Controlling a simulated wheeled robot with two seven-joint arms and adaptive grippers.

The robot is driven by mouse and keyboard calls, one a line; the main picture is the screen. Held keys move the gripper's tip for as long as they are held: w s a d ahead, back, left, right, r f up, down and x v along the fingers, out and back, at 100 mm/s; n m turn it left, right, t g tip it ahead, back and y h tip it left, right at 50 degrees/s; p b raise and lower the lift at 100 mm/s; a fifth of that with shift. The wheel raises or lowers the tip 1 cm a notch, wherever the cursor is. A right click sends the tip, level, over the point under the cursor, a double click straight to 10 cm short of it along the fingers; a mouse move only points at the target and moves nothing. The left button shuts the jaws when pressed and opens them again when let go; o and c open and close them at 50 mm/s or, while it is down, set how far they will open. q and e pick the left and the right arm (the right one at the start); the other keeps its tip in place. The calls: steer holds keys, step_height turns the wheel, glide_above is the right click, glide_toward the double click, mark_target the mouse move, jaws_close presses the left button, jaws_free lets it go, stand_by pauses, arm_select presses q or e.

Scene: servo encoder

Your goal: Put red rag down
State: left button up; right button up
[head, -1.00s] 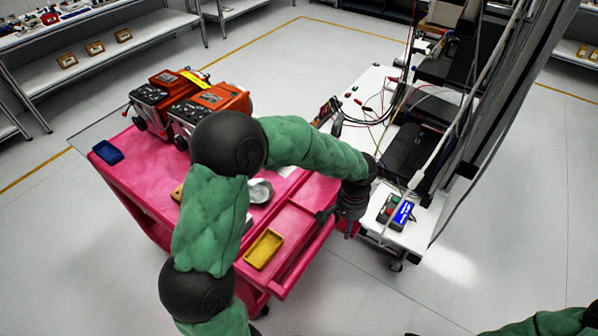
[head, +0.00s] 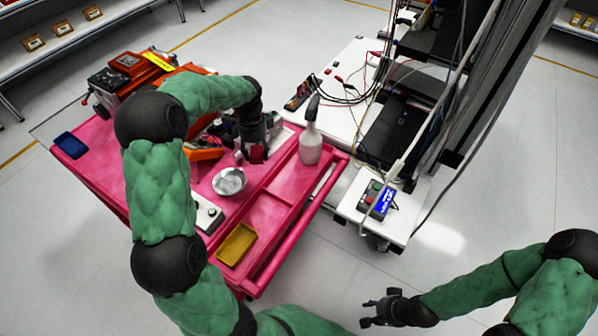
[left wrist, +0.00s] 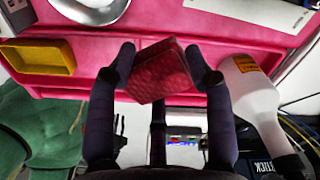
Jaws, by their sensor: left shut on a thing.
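My left gripper (head: 252,152) is over the pink cart (head: 262,212), between the metal bowl and the spray bottle. It is shut on the red rag (head: 257,154), of which only a small part shows in the head view. In the left wrist view the red rag (left wrist: 162,70) is a folded, block-like piece held between the two fingertips (left wrist: 160,62), with the pink cart behind it. I cannot tell whether the rag touches the cart. My right gripper (head: 370,312) is empty and open, low above the floor at the bottom right.
A metal bowl (head: 229,181), a yellow tray (head: 237,244), a blue tray (head: 70,145) and a white spray bottle (head: 310,142) are on the cart. Orange machines (head: 130,75) stand at its far left. A white bench (head: 352,70) with wires and a control box (head: 376,200) is at the right.

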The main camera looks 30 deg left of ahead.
arm_select(q)
steer(key=a+m, duration=0.2)
steer(key=a, duration=0.2)
steer(key=b, duration=0.4)
glide_above(290, 181)
steer(key=a, duration=0.1)
steer(key=f, duration=0.8)
steer(key=shift+s+a, duration=0.15)
steer(key=shift+s, duration=0.15)
steer(key=shift+f, duration=0.2)
steer(key=f, duration=0.1)
steer(key=d+f+b, duration=0.1)
steer(key=f, duration=0.1)
steer(key=f+b, duration=0.1)
steer(key=shift+w+d+f, duration=0.25)
steer(key=shift+w, duration=0.05)
